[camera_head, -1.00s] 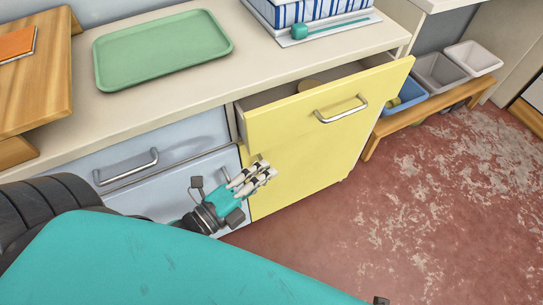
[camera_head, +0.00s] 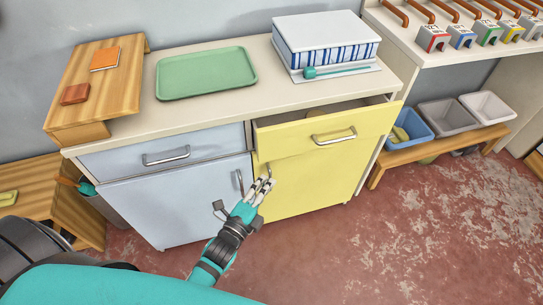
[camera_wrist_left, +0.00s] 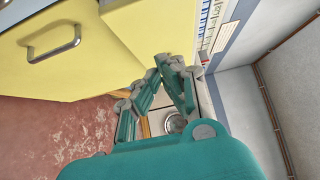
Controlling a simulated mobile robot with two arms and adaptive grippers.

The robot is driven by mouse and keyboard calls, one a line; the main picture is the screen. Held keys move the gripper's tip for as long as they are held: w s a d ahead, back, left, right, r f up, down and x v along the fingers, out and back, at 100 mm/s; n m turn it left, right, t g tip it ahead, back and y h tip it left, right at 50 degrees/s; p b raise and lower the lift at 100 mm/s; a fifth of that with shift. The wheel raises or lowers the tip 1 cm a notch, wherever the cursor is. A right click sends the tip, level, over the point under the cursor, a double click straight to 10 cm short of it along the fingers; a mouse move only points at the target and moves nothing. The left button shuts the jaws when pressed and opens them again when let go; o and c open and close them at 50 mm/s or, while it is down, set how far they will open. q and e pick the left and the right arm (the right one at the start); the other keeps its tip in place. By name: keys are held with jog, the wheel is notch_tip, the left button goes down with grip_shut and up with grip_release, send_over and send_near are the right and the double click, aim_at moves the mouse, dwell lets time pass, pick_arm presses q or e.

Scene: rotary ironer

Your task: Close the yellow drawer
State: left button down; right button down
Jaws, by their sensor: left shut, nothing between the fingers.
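The yellow drawer (camera_head: 290,140) is in the right part of the cabinet in the head view. It is pulled partly out, with a dark gap and a small tan object visible inside. Its front has a silver bar handle (camera_head: 334,136). My left gripper (camera_head: 265,184) is shut and empty, below the drawer's left end and in front of the yellow door in the picture. Whether it touches anything cannot be told. The left wrist view shows its fingers (camera_wrist_left: 168,64) together and a yellow front with a handle (camera_wrist_left: 55,43) to their left. My right gripper is not in view.
The counter holds a green tray (camera_head: 206,74), a striped box (camera_head: 327,42) and a wooden stand (camera_head: 100,80). A low bench (camera_head: 440,146) with bins stands right of the cabinet. Red worn floor (camera_head: 400,235) is clear in front. A wooden bench (camera_head: 35,180) is at left.

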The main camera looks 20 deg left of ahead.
aim_at(267, 141)
pick_arm(q)
jog(key=w, duration=0.3)
jog(key=w+a, duration=0.1)
jog(key=w, duration=0.6)
jog(key=shift+a, duration=0.15)
jog(key=w+a, duration=0.1)
jog(key=w+a+b, duration=0.1)
jog(key=w, duration=0.1)
jog(key=w+a, duration=0.2)
jog(key=shift+w+f+b, duration=0.15)
jog(key=shift+w+b, duration=0.05)
jog(key=shift+b, duration=0.15)
jog(key=shift+w+a, duration=0.1)
jog(key=shift+w, duration=0.1)
jog(key=shift+r, duration=0.3)
